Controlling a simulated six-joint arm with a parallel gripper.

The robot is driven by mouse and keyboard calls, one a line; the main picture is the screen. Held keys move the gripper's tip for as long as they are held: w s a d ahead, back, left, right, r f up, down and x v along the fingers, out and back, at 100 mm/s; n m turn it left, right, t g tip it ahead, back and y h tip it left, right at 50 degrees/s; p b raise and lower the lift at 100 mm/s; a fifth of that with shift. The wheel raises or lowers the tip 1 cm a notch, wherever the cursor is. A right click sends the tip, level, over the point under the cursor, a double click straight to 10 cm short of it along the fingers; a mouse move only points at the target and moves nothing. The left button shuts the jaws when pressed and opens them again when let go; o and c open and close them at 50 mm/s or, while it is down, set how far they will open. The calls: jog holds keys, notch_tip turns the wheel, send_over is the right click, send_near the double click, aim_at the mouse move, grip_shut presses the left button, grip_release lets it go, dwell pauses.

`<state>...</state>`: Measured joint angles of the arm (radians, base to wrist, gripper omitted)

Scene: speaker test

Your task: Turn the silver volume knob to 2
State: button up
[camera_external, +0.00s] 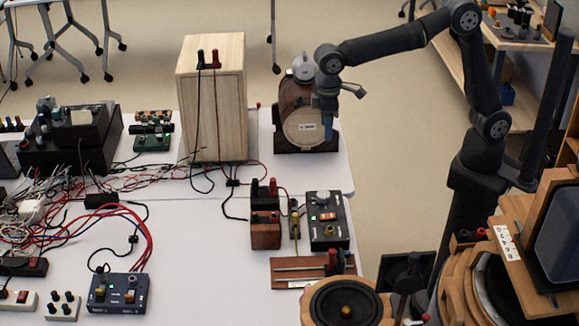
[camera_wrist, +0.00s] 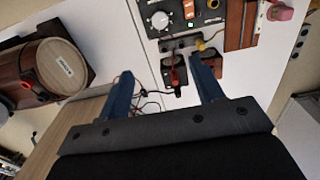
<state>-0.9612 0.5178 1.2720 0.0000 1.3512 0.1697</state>
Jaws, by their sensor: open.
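A black control box (camera_external: 328,232) stands on the white table, right of centre, with a round silver knob (camera_external: 323,198) on its upper face. The number the knob points to is too small to read. My gripper (camera_external: 328,130) hangs above the back of the table, well behind the box. Its blue fingers (camera_wrist: 164,84) are spread apart with nothing held between them; the knob lies beyond them.
A round-fronted wooden device (camera_external: 304,128) stands right by my gripper. A tall wooden cabinet (camera_external: 212,110) is left of it. Small red-and-black terminal blocks (camera_external: 265,228) and loose cables flank the control box.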

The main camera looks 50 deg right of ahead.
aim_at(323, 194)
notch_tip(323, 194, down, 25)
jog(key=n, duration=0.8)
jog(key=shift+f, duration=0.15)
jog(key=shift+c, duration=0.4)
jog(key=c, duration=0.9)
